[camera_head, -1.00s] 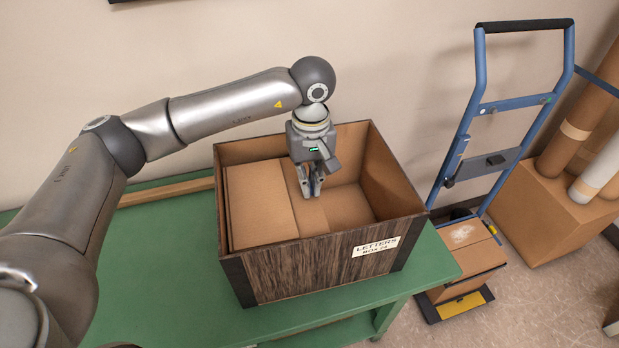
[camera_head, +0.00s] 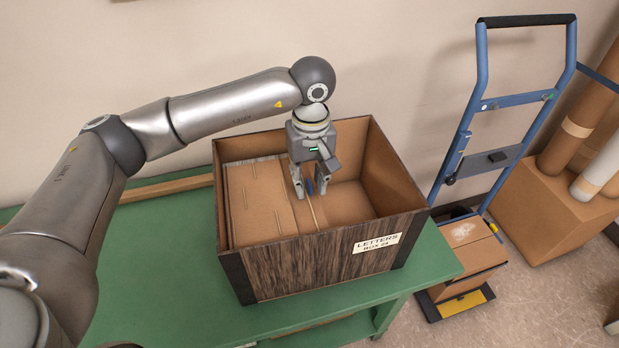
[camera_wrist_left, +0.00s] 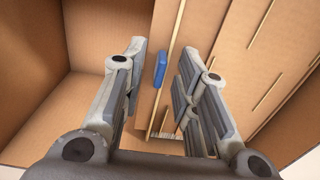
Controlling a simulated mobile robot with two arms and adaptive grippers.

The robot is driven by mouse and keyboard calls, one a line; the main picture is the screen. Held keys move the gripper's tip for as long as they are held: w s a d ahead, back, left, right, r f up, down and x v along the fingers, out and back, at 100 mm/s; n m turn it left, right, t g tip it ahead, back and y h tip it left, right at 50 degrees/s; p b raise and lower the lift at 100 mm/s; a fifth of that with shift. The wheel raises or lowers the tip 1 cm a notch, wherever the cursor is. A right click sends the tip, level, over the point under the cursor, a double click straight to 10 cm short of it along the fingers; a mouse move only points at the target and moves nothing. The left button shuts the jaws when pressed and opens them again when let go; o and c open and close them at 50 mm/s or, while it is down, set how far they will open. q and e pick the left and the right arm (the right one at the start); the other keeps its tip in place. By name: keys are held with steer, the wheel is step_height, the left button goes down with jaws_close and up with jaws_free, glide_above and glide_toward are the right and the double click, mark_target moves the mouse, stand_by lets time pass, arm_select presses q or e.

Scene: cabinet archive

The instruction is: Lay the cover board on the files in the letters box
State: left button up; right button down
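The letters box (camera_head: 330,262) is a dark wood-grained crate with a label, standing on the green table. A flat brown surface with thin pale strips (camera_head: 262,205) fills its left part, and the same surface shows in the wrist view (camera_wrist_left: 255,50). I cannot tell whether it is the cover board or the file tops. My left gripper (camera_head: 310,190) is inside the box, at this surface's right edge. Its fingers are apart. A small blue tab (camera_wrist_left: 160,68) shows between them, with clear gaps on both sides in the wrist view. My right gripper is not in view.
The right part of the box (camera_head: 350,203) is bare cardboard floor. The green table (camera_head: 160,270) is clear to the left, with a wooden strip at its back. A blue hand truck (camera_head: 480,150) and cartons stand right of the table.

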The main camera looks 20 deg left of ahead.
arm_select(q)
steer(key=shift+r+p, duration=1.45)
steer(key=shift+r, duration=2.1)
